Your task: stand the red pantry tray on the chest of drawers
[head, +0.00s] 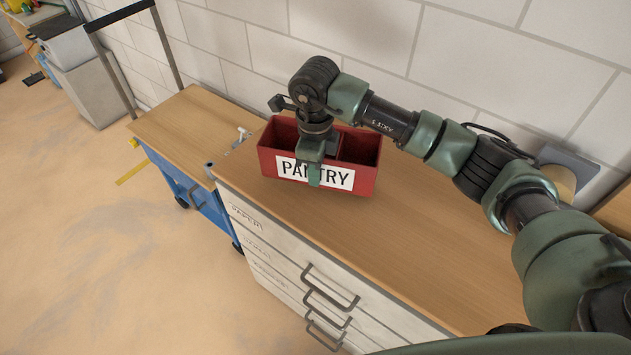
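The red pantry tray (364,180) is upright over the far left part of the wooden top of the chest of drawers (370,250). Its white label, reading PANTRY, faces me. I cannot tell for sure whether its base touches the top or is just above it. My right gripper (313,172) points down at the tray's front wall, with one finger in front of the label and the other hidden behind the wall. It looks shut on that wall. The tray looks empty where its inside shows. My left gripper is out of view.
A blue cart with a wooden top (185,130) and dark handle adjoins the chest's left end. A grey-white block wall (450,50) runs behind. A round tan object (560,182) is at the back right. The chest's front and middle top are clear.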

